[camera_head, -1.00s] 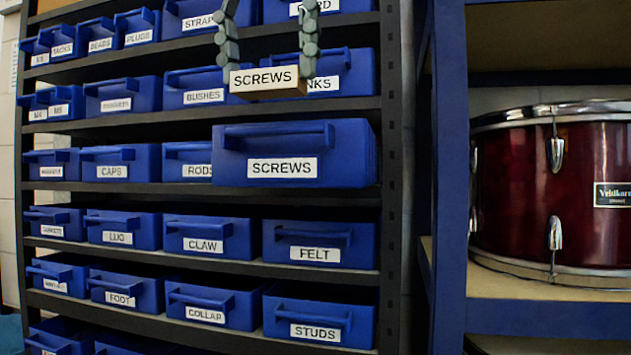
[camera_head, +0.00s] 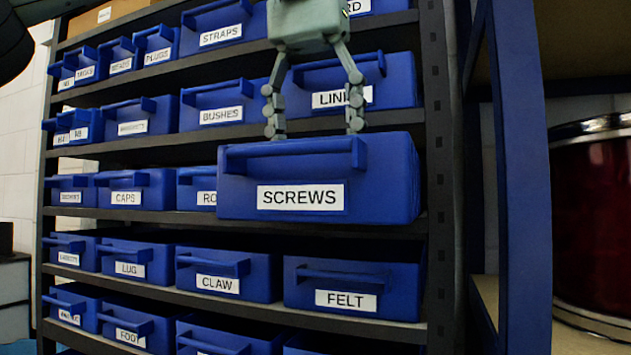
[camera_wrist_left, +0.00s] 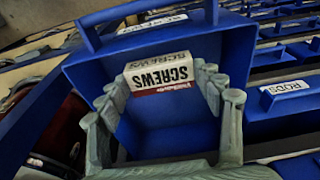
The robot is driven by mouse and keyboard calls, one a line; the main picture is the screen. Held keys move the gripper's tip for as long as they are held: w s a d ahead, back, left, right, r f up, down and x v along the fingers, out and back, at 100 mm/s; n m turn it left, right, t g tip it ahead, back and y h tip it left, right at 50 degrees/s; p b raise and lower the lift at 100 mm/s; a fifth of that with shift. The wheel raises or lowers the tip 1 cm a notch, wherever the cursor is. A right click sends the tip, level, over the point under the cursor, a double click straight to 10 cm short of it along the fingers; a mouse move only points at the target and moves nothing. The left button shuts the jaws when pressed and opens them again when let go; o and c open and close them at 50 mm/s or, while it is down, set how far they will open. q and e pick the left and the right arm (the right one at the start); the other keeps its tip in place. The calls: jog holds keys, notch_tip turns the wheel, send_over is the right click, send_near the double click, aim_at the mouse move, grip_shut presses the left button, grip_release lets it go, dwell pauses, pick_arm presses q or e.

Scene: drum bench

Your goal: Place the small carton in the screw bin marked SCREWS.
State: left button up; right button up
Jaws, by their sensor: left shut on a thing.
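The screw bin (camera_head: 400,190) is blue with a white SCREWS label and a front handle. It juts forward from the middle shelf in the head view. My left gripper (camera_head: 314,130) points down over the bin, its fingertips at about the level of the front rim. In the left wrist view, the left gripper (camera_wrist_left: 163,108) is shut on the small carton (camera_wrist_left: 158,75), a pale box with SCREWS lettering and a red band. The carton is at the bin's open top, between the fingers. The front wall hides it in the head view. My right gripper is not in view.
The LINKS bin (camera_head: 395,85) sits on the shelf just above and behind the gripper. The FELT bin (camera_head: 400,290) is below. A dark rack post (camera_head: 437,150) and a blue upright (camera_head: 525,180) stand to the right, with a red drum (camera_head: 600,220) beyond.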

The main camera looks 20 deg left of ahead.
aim_at(314, 181)
pick_arm(q)
jog(key=shift+f, duration=0.95)
notch_tip(314, 181, down, 4)
jog(key=shift+r, duration=0.15)
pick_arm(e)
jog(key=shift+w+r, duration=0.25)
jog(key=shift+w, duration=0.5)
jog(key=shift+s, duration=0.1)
pick_arm(q)
jog(key=o, duration=1.2)
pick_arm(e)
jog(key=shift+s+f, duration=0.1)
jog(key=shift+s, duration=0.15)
pick_arm(q)
jog(key=r, duration=0.5)
jog(key=shift+s+r, duration=0.25)
jog(key=shift+s, duration=0.15)
jog(key=shift+s+r, duration=0.15)
jog(key=shift+r, duration=0.85)
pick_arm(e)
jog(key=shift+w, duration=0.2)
